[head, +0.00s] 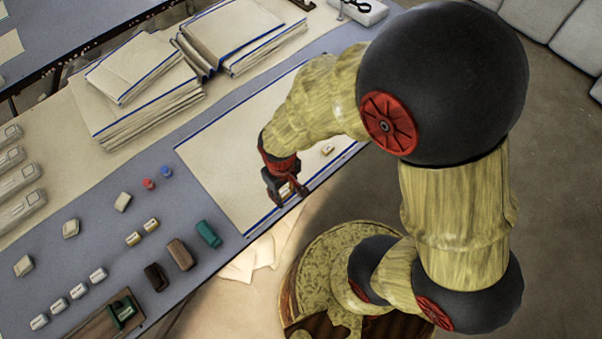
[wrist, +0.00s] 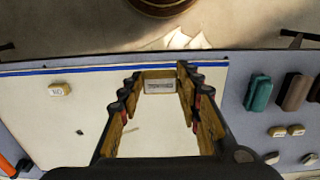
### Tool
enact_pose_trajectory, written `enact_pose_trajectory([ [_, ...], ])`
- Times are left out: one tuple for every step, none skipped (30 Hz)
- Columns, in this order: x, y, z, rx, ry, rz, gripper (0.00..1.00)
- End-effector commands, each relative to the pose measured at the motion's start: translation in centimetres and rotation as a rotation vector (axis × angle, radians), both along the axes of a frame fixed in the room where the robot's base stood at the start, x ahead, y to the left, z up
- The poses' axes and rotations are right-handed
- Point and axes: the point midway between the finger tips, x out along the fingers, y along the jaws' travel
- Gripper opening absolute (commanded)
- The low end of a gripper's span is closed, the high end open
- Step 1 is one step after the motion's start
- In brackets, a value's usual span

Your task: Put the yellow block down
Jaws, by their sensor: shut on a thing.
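My gripper (head: 284,197) is over the near edge of a cream cloth (head: 235,180) with blue borders, spread flat on the table. In the wrist view, my gripper (wrist: 158,80) is shut on a small yellow block (wrist: 160,86) with a pale printed label, held between the fingertips. In the head view the fingers hide most of the block. I cannot tell whether the block touches the cloth.
Another small labelled block (head: 328,150) lies on the cloth. Left of the cloth are a teal block (head: 208,233), a brown block (head: 179,255) and several small pale blocks. Folded cloth stacks (head: 135,95) stand behind. The table's near edge is close.

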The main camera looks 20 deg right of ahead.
Motion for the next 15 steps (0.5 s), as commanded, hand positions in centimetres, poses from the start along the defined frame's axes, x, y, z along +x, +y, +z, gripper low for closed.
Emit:
enact_pose_trajectory([
  [0.8,-0.7,-0.7,0.0,0.0,-0.007,0.17],
  [1.3,-1.1,-1.1,0.0,0.001,-0.008,0.17],
  [2.0,-1.7,-1.5,0.0,0.001,-0.007,0.17],
  [2.5,-2.2,-1.8,0.0,0.001,-0.008,0.17],
  [3.0,-2.6,-2.1,-0.001,0.002,-0.007,0.17],
  [3.8,-3.2,-2.5,0.0,0.001,-0.007,0.17],
  [4.2,-3.6,-2.8,-0.001,0.002,-0.007,0.17],
  [4.7,-4.0,-3.1,-0.001,0.002,-0.007,0.17],
  [5.4,-4.6,-3.5,0.0,0.001,-0.006,0.17],
  [5.9,-5.0,-3.8,-0.001,0.002,-0.006,0.17],
  [6.3,-5.3,-4.3,0.0,0.003,-0.005,0.17],
  [6.7,-5.7,-5.2,0.0,0.004,-0.004,0.17],
  [7.0,-6.0,-5.8,0.0,0.004,-0.004,0.17],
  [7.3,-6.2,-6.2,0.0,0.003,-0.003,0.17],
  [7.7,-6.5,-6.8,0.0,0.004,-0.003,0.17],
])
